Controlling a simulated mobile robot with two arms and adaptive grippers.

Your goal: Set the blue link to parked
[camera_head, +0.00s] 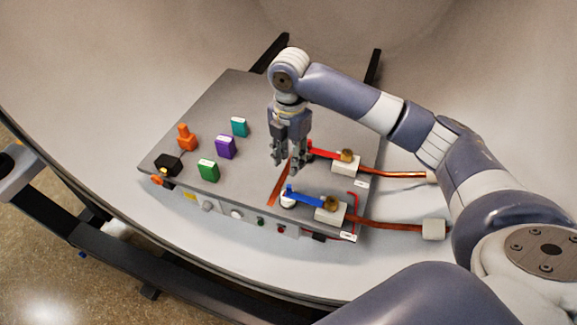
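The blue link (306,197) is a flat bar on the right front part of the grey box. Its right end meets a brass knob (331,203) on a white block, and its left end is over a white round post (287,201). My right gripper (286,166) points down above the box top, behind and slightly left of the blue link's left end, apart from it. Its fingers look spread with nothing between them. The red link (322,152) lies just right of the gripper, by a second brass knob (347,156). My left gripper is not in view.
Green (208,170), purple (226,147) and teal (239,127) blocks and an orange knob (187,137) stand on the box's left part. Copper rods (392,225) run right from the white blocks. An orange-brown strip (278,184) lies on the box top near the gripper.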

